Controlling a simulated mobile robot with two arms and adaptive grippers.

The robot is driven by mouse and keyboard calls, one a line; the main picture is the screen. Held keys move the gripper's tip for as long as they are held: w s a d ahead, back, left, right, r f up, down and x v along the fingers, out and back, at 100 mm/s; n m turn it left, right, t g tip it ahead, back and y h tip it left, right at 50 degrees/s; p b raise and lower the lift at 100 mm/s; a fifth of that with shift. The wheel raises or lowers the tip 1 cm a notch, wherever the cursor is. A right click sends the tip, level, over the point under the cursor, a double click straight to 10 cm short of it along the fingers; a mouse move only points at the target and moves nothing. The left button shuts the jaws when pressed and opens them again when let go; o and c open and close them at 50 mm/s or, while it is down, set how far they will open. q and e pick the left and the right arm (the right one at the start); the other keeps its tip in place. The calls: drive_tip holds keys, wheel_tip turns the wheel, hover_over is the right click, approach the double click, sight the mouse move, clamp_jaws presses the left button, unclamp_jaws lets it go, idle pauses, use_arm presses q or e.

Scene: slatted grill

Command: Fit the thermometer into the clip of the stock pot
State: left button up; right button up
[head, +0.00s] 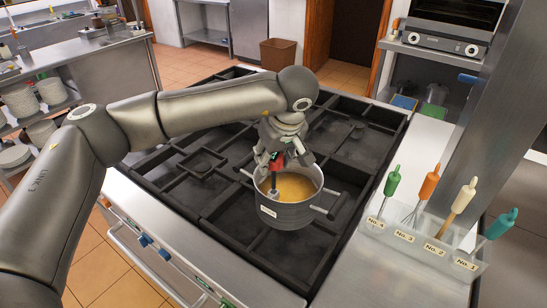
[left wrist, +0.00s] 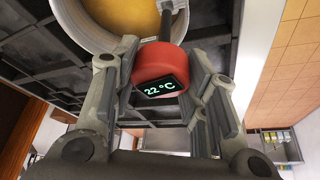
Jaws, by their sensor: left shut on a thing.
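The thermometer (left wrist: 160,68) has a red head with a lit display reading 22 °C and a dark stem. My left gripper (head: 278,158) is shut on the red head, just above the stock pot's far left rim. The thermometer also shows in the head view (head: 276,161), its stem pointing down toward the pot. The steel stock pot (head: 290,216) stands on the grill with orange-yellow liquid inside, two side handles and a white label. It also shows in the left wrist view (left wrist: 70,24). My right gripper is out of view.
Dark slatted grates (head: 205,165) surround the pot. A clear holder (head: 425,240) with several numbered, coloured-handled utensils stands on the right counter, beside a steel post (head: 485,110). Stacked plates (head: 22,103) stand far left.

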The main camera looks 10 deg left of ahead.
sight(274, 188)
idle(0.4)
use_arm(q)
drive_tip(key=shift+b, duration=0.45)
idle(0.4)
drive_tip(key=shift+f+b, duration=1.3)
drive_tip(key=shift+f, duration=0.4)
drive_tip(key=shift+f+b, duration=2.05)
drive_tip(key=shift+f, duration=0.55)
drive_tip(key=o, duration=1.1)
drive_tip(key=v, duration=1.2)
